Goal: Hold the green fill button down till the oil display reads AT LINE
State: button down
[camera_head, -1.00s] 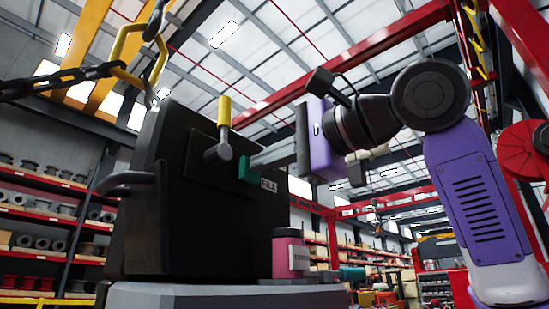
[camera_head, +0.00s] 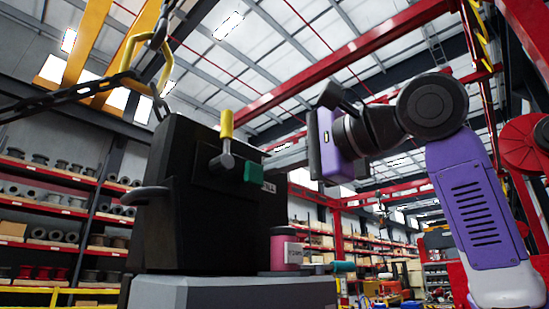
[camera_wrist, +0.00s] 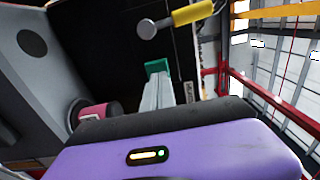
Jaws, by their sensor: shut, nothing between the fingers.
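The green fill button (camera_head: 253,171) sticks out from the upper front of the black actuator housing (camera_head: 200,235), beside a small plate lettered FILL (camera_head: 269,187). My gripper (camera_head: 268,161) is shut and empty, with its fingertips at the green button. In the wrist view, the shut fingers (camera_wrist: 154,82) reach up to the green button (camera_wrist: 156,66). I cannot tell whether they touch it or whether it is pressed in. No readable oil display shows in either view.
A lever with a yellow handle (camera_head: 227,124) stands just left of the button. A pink canister (camera_head: 285,248) sits on the grey base (camera_head: 230,291) below. Shelves stand behind.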

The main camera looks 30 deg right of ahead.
jog(key=b+v, duration=0.3)
jog(key=v, duration=0.7)
jog(key=shift+s+r, duration=0.2)
jog(key=shift+s, duration=0.1)
